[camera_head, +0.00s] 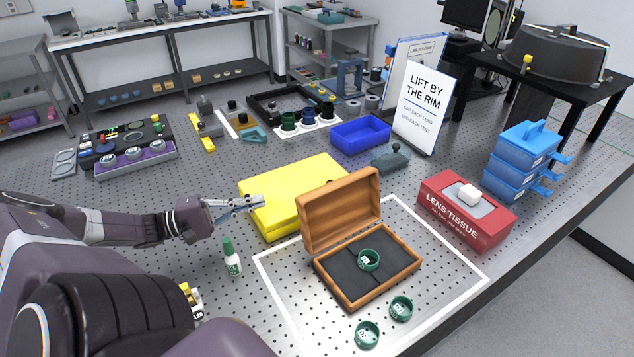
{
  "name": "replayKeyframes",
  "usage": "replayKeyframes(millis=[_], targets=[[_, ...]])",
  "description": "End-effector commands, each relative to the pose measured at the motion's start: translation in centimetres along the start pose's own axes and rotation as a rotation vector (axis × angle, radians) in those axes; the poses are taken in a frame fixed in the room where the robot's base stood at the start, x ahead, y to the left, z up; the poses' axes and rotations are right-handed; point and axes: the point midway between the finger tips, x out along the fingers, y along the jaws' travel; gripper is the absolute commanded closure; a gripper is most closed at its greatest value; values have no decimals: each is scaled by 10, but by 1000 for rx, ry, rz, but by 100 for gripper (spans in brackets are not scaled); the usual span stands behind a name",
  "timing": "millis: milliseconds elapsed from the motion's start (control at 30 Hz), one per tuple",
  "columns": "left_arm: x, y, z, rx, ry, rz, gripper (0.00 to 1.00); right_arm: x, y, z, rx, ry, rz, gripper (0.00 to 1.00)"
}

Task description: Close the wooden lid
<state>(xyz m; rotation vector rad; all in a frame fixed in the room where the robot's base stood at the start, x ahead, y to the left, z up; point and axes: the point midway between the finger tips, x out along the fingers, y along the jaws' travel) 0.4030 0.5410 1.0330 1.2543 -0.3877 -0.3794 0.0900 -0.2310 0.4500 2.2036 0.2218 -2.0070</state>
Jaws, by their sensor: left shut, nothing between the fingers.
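The wooden box (372,296) stands on the perforated table inside a white outline. Its wooden lid (342,209) stands open, raised at the back-left side of the box. A green ring-shaped lens piece (368,260) sits on the dark lining inside the box. Two more green lens pieces, one nearer (366,334) and one to its right (401,308), lie on the table in front of the box. My left gripper (258,201) is shut and empty, left of the lid and apart from it, by the yellow box. My right gripper is not in view.
A yellow box (296,190) lies behind the lid. A white bottle with green cap (232,262) stands left of the outline. A red lens tissue box (466,213) is at right, with blue stacked trays (521,160) and a sign (428,98) behind. The table's right edge is near.

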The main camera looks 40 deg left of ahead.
Motion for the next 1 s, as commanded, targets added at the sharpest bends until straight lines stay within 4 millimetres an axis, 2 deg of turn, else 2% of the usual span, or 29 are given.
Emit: replayKeyframes(millis=[33,200,500,700,1000], targets=[[13,1,1,1,-5,4,100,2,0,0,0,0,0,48],[51,0,1,3,-6,4,100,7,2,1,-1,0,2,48],[108,0,0,2,-3,5,100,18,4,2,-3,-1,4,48],[137,1,1,3,-3,4,100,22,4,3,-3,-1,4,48],[159,0,0,2,-2,1,100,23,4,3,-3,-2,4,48]])
